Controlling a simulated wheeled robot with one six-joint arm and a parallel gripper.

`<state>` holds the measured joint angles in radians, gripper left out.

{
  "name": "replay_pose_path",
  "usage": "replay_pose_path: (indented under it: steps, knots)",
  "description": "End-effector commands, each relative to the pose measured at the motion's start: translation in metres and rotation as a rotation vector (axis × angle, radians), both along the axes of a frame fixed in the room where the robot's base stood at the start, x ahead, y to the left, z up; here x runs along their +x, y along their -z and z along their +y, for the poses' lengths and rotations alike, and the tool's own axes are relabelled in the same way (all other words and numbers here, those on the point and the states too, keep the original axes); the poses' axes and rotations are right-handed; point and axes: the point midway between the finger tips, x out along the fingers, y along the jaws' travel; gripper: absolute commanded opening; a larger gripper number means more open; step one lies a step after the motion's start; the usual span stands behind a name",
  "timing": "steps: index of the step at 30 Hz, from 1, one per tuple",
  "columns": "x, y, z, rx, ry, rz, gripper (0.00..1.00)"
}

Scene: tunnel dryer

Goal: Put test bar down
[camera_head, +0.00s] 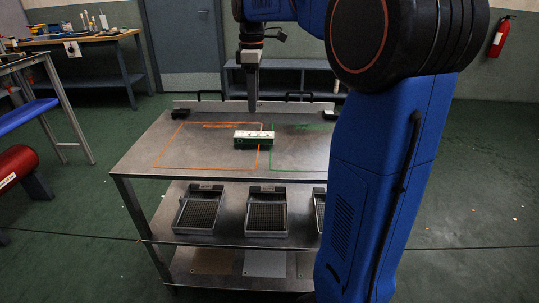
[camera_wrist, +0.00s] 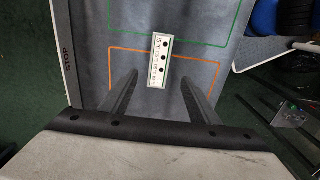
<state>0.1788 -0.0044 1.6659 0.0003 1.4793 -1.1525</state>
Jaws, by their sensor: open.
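The test bar (camera_head: 254,137) has a white top with a row of dark dots and a green side. My gripper (camera_head: 252,108) points down above the table, apart from the bar. In the wrist view the bar (camera_wrist: 160,60) shows between the two spread fingers, with nothing held. The green outline's right part is hidden behind my arm in the head view.
Wire-bottomed trays (camera_head: 266,208) stand on the shelf below the tabletop. Small black objects (camera_head: 181,114) sit at the table's back corners. A red cylinder (camera_head: 16,166) and a blue-shelved bench (camera_head: 27,116) are at the left. The tabletop around the bar is clear.

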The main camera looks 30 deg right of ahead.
Motion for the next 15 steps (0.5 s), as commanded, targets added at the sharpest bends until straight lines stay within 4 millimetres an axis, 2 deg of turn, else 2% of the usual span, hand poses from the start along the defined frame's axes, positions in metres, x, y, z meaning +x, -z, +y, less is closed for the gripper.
replay_pose_path:
  steps: [5, 11, 15]
  knots:
    - [-0.024, 0.001, 0.011, -0.004, 0.061, -0.029, 0.56]
    - [-0.080, 0.011, 0.035, -0.002, 0.225, -0.101, 0.56]
    - [-0.121, 0.026, 0.050, 0.009, 0.348, -0.152, 0.56]
